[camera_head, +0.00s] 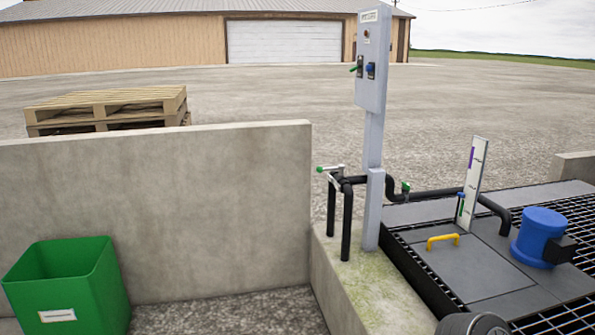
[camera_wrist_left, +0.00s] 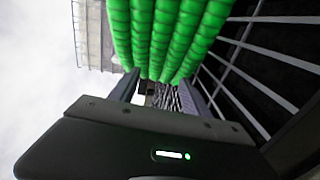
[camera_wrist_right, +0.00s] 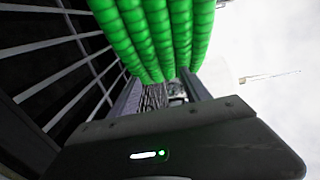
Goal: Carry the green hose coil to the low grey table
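The green hose coil (camera_wrist_left: 165,38) fills the top middle of the left wrist view as several thick ribbed strands side by side. It also fills the top middle of the right wrist view (camera_wrist_right: 155,35). The two fingers of my left gripper (camera_wrist_left: 160,90) stand apart below the strands, and the coil covers their tips. My right gripper (camera_wrist_right: 160,90) looks the same, its fingertips also behind the coil. I cannot tell whether either gripper clamps it. The head view shows neither the coil nor the grippers. I cannot make out a low grey table.
A concrete wall (camera_head: 220,210) runs across the left, with a green bin (camera_head: 95,285) before it and pallets (camera_head: 110,105) behind. At right are a control post (camera_head: 373,150), black pipes (camera_head: 346,215), a blue pump (camera_head: 538,237) and a yellow handle (camera_head: 443,241) on grating. Gravel ground (camera_head: 240,312) shows between.

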